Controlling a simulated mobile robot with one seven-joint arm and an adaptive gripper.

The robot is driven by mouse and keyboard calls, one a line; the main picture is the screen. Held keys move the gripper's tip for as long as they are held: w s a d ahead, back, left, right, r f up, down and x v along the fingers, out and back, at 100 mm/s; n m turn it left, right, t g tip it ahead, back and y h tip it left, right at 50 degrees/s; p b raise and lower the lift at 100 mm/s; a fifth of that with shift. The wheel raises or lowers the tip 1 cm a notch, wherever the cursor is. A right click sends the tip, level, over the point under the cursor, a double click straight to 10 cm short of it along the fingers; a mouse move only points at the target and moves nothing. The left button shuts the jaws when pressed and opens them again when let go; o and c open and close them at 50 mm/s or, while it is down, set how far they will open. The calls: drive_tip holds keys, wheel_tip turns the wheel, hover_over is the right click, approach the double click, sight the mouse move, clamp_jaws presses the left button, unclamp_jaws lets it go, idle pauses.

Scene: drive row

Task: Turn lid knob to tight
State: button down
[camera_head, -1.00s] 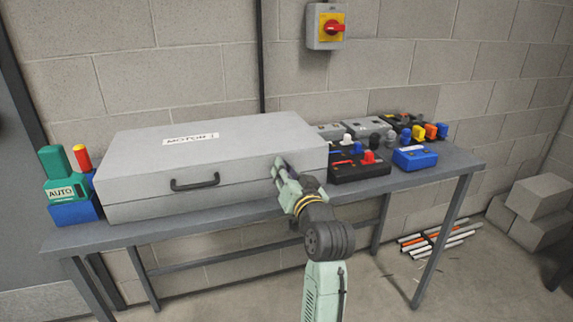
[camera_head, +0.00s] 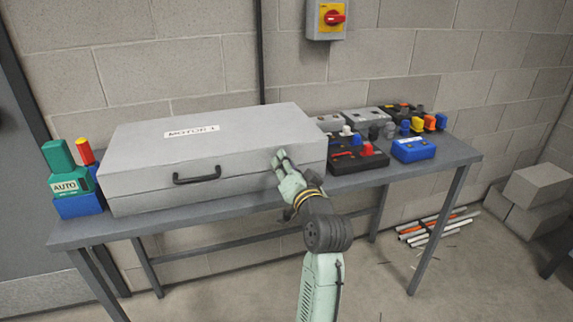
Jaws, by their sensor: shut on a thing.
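A large grey case (camera_head: 140,196) with a label reading MOTOR 1 (camera_head: 193,131) lies on the table. A dark handle (camera_head: 197,176) is on its front face. My gripper (camera_head: 280,157) is at the right part of the case's front, close to the lid seam. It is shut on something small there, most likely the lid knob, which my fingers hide. I cannot make out the knob's shape or how far it is turned. The lid looks down on the case.
A green AUTO box (camera_head: 68,185) on a blue base stands left of the case. A black box with a red knob (camera_head: 358,160), a blue box (camera_head: 413,150) and several switches stand right. A red rotary switch (camera_head: 333,18) is on the wall.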

drive_tip(key=c, duration=1.3)
unclamp_jaws()
drive_tip(key=shift+c, duration=0.2)
drive_tip(key=v, duration=1.2)
